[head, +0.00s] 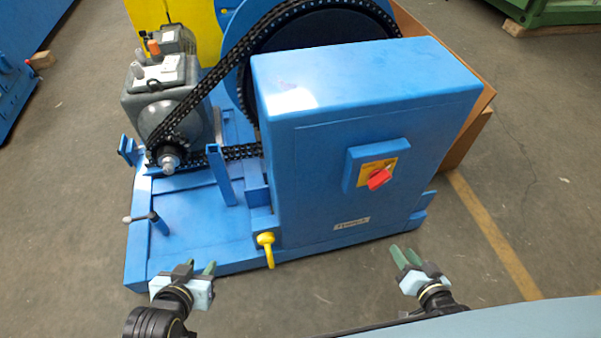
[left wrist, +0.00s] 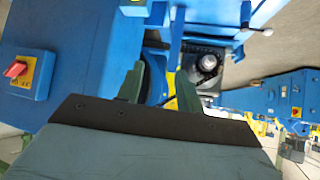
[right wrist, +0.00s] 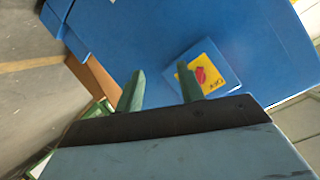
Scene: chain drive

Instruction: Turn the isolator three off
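The isolator is a red rotary handle (head: 379,179) on a yellow plate, on a small blue box (head: 359,165) on the front of the blue cabinet (head: 330,120). The handle sits tilted on its plate. It also shows in the left wrist view (left wrist: 15,69) and in the right wrist view (right wrist: 201,75). I cannot read which isolator number it is. My right gripper (head: 408,257) is open and empty, below and right of the handle, apart from it. My left gripper (head: 197,268) is open and empty near the front left edge of the blue base.
A yellow hook (head: 266,248) stands at the cabinet's lower left. A black chain (head: 205,90) runs from the grey motor (head: 160,95) to a large wheel. The floor in front is clear.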

